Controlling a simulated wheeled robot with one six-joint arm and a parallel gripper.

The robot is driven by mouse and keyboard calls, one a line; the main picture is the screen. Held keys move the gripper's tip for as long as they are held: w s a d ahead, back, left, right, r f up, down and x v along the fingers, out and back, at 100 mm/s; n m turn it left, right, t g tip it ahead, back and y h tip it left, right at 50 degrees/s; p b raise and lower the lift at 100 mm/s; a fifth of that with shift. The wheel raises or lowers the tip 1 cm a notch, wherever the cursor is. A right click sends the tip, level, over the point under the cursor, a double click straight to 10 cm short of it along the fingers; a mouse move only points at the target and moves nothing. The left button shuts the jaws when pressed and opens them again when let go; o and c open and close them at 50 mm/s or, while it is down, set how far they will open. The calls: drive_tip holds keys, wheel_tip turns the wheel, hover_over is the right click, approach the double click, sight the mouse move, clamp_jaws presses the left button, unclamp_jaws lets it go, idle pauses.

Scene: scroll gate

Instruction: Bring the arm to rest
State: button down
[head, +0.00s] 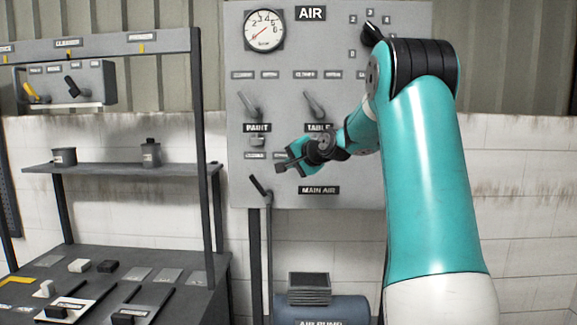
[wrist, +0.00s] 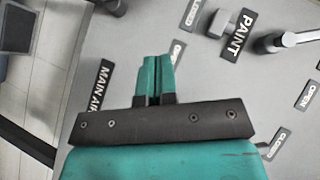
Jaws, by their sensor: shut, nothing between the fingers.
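My gripper (head: 281,167) is raised in front of the grey air panel (head: 342,85) in the head view, pointing left. In the wrist view the two teal fingers of my gripper (wrist: 154,62) are together, with nothing between them. The fingers stand in front of the panel, between the MAIN AIR label (wrist: 100,87) and the PAINT label (wrist: 237,37). I cannot tell whether the fingertips touch the panel. My teal arm hides part of the panel's right side.
The main air lever (head: 260,186) is just below my gripper. The paint lever (head: 248,103) and table lever (head: 313,104) are above. A bench (head: 190,262) and shelf (head: 110,169) stand at left. An air pump (head: 322,308) sits below the panel.

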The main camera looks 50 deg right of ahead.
idle(0.3)
drive_tip(key=a+f+n+g+y+b, duration=0.1)
drive_tip(key=a+f+n+y, duration=0.15)
drive_tip(key=a, duration=0.75)
drive_tip(key=a+f+n+g+y, duration=0.15)
drive_tip(key=a+n, duration=0.25)
drive_tip(key=a, duration=0.5)
drive_tip(key=s+a+f+n+g+y+b, duration=0.1)
drive_tip(key=s+a+f+n+g+y, duration=0.15)
drive_tip(key=s+a, duration=0.45)
drive_tip(key=s+a+f+n+g+y, duration=0.1)
drive_tip(key=s+a+f+n+g, duration=0.2)
drive_tip(key=a, duration=0.7)
drive_tip(key=s+a+f+n+g, duration=0.2)
drive_tip(key=s+a+n, duration=0.1)
drive_tip(key=s, duration=0.4)
drive_tip(key=s+a+f+n+g+b, duration=0.1)
drive_tip(key=s+a+f+n, duration=0.1)
drive_tip(key=s, duration=0.5)
drive_tip(key=s+a+f+n+g+h, duration=0.1)
drive_tip(key=s+a+f+n+g, duration=0.1)
drive_tip(key=s+a+n, duration=0.2)
drive_tip(key=s+n, duration=0.1)
drive_tip(key=s, duration=0.2)
drive_tip(key=shift+a+g+b, duration=0.3)
drive_tip(key=shift+a, duration=0.05)
drive_tip(key=shift+s, duration=0.1)
